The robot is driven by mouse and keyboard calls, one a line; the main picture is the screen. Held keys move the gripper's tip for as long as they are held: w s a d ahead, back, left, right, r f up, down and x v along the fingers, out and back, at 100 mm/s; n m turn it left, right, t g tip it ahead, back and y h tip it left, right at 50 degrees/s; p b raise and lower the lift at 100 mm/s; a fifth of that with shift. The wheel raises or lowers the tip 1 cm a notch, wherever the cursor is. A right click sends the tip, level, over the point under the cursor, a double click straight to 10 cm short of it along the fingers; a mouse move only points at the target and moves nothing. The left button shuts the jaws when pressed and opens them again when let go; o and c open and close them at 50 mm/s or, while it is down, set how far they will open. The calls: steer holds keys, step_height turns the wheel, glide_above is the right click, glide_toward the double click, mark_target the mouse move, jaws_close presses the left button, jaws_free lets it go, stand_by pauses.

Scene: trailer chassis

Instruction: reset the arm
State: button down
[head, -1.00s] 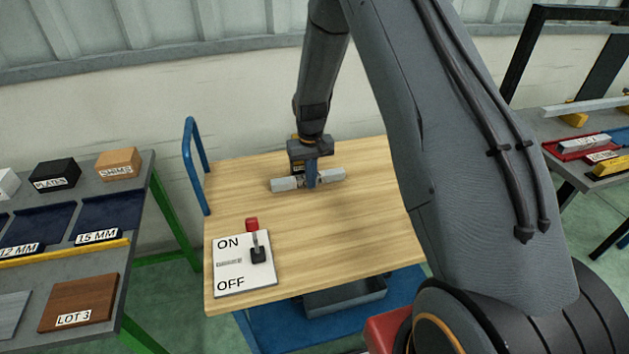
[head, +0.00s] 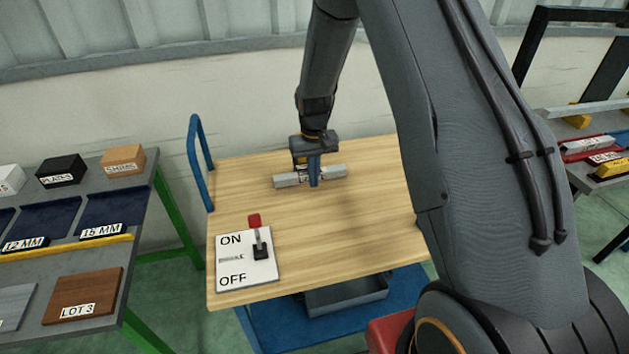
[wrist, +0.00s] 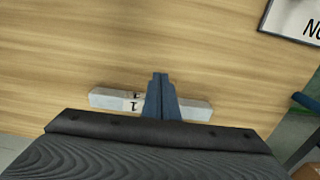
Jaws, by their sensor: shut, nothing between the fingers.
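My arm reaches over a wooden-topped cart (head: 345,235). My gripper (head: 314,184) points down, with its blue fingers shut and empty. It also shows in the wrist view (wrist: 160,78). A light grey bar (head: 288,181) is partly hidden behind the fingers, its two ends showing on either side. The bar also shows in the wrist view (wrist: 108,99), with dark marks near its middle. I cannot tell whether the fingers touch it.
A switch panel (head: 232,273) marked ON and OFF, with a red-tipped lever (head: 257,232), lies at the cart's front left. A blue handle (head: 200,160) rises at the left edge. Left bench (head: 45,328) holds trays and blocks; right bench (head: 590,185) holds bars. The cart's middle is clear.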

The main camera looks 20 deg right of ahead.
steer(key=s+d+r+b, duration=0.1)
steer(key=s+r+b, duration=0.2)
steer(key=s+r, duration=0.9)
steer(key=s+t, duration=0.1)
steer(key=s, duration=1.1)
steer(key=shift+s+d+r, duration=0.15)
steer(key=shift+s+r, duration=0.1)
steer(key=shift+r, duration=0.15)
stand_by(0.9)
